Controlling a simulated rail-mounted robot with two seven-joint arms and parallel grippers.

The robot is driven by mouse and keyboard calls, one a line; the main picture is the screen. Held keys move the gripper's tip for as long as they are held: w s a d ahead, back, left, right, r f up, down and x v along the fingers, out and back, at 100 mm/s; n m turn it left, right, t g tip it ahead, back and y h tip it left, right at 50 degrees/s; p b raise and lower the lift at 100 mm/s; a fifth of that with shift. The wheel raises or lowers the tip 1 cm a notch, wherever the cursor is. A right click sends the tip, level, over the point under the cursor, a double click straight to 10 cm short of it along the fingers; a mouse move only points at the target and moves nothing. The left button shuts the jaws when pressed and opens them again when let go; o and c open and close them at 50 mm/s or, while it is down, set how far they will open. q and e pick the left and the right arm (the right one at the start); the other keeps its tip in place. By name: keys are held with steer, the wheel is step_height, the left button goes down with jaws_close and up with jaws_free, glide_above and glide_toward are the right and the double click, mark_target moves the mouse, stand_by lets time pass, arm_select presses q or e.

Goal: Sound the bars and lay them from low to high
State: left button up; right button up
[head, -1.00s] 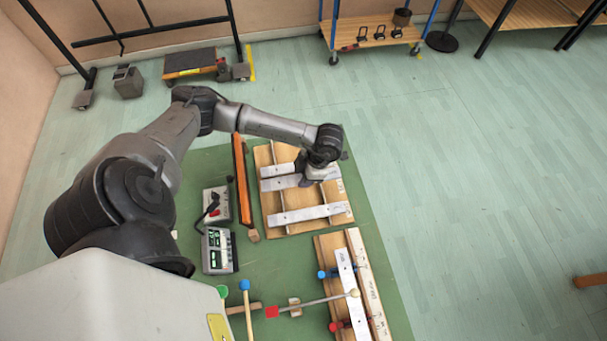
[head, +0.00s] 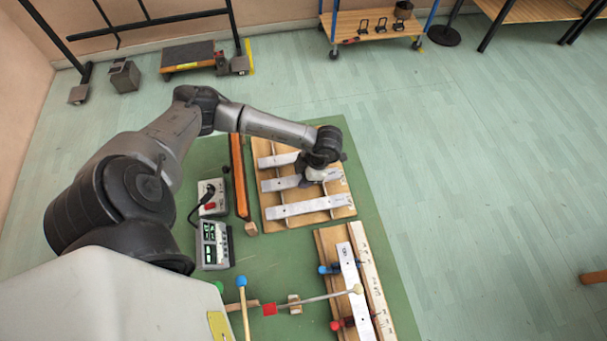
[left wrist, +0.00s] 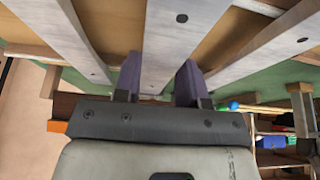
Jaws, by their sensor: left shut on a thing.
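Three pale metal bars lie across a wooden rack: a far bar (head: 277,160), a middle bar (head: 280,184) and a near bar (head: 309,206). My left gripper (head: 307,180) is low over the rack, shut on the middle bar. In the left wrist view its two dark fingers (left wrist: 160,82) stand on either side of that bar (left wrist: 178,40). Its wrist partly hides the far and middle bars. Another bar (head: 351,275) lies on a separate wooden board (head: 328,240) at the near right. My right gripper is not in view.
A meter with green lit displays (head: 214,245) and a box with a red part (head: 211,198) sit left of the rack, by an orange-brown beam (head: 240,178). Blue (head: 241,282) and green heads show near the front.

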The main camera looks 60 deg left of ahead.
arm_select(q)
steer(key=shift+f, duration=0.35)
stand_by(0.4)
steer(key=o, duration=1.1)
steer(key=shift+w+r, duration=0.2)
steer(key=shift+r, duration=0.3)
steer(key=p+v, duration=0.1)
steer(key=v, duration=1.1)
steer(key=shift+w+r, duration=0.15)
steer(key=shift+r, duration=0.2)
steer(key=shift+d, duration=0.1)
